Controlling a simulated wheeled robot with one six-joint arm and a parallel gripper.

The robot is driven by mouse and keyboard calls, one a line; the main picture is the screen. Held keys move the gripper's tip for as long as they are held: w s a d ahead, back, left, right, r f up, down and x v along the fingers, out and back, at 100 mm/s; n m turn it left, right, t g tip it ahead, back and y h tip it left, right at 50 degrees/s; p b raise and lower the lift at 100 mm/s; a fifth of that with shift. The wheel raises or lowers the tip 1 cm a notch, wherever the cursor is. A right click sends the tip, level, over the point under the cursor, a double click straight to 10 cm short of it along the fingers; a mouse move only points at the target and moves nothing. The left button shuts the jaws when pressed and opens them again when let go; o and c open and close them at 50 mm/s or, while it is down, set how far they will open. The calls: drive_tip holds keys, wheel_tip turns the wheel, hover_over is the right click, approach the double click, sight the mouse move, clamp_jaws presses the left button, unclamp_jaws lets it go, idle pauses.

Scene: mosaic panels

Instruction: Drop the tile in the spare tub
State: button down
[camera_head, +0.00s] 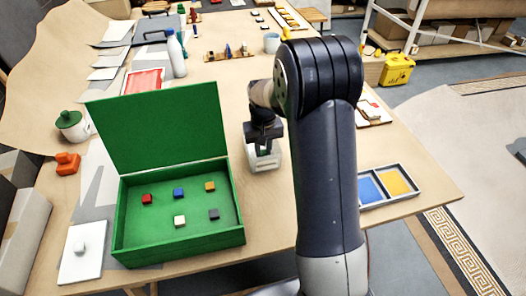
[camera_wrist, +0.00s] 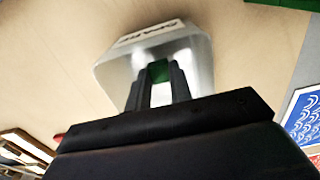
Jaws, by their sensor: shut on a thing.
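My gripper (camera_wrist: 158,84) is shut on a small green tile (camera_wrist: 158,70) at its fingertips. The spare tub (camera_wrist: 112,78) is a pale, translucent tub with a white lettered label on its rim, seen beneath the fingers in the wrist view. The tile shows against the inside of the tub; I cannot tell how far above its floor it is. In the head view my gripper (camera_head: 264,141) points down over the tub (camera_head: 272,163), and the tile is hidden there.
An open green box (camera_head: 185,246) with several coloured tiles stands to the left. A tray with blue and yellow panels (camera_head: 385,202) lies to the right, beyond my arm. A white bottle (camera_head: 177,57) and a cup (camera_head: 271,43) stand farther back. Bare tabletop surrounds the tub.

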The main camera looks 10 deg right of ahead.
sight(263, 152)
drive_tip(key=shift+f, duration=1.1)
drive_tip(key=shift+f, duration=0.15)
drive_tip(key=c, duration=1.3)
unclamp_jaws()
wheel_tip(263, 152, up, 12)
drive_tip(key=shift+r+b, duration=0.2)
drive_tip(key=shift+b, duration=0.25)
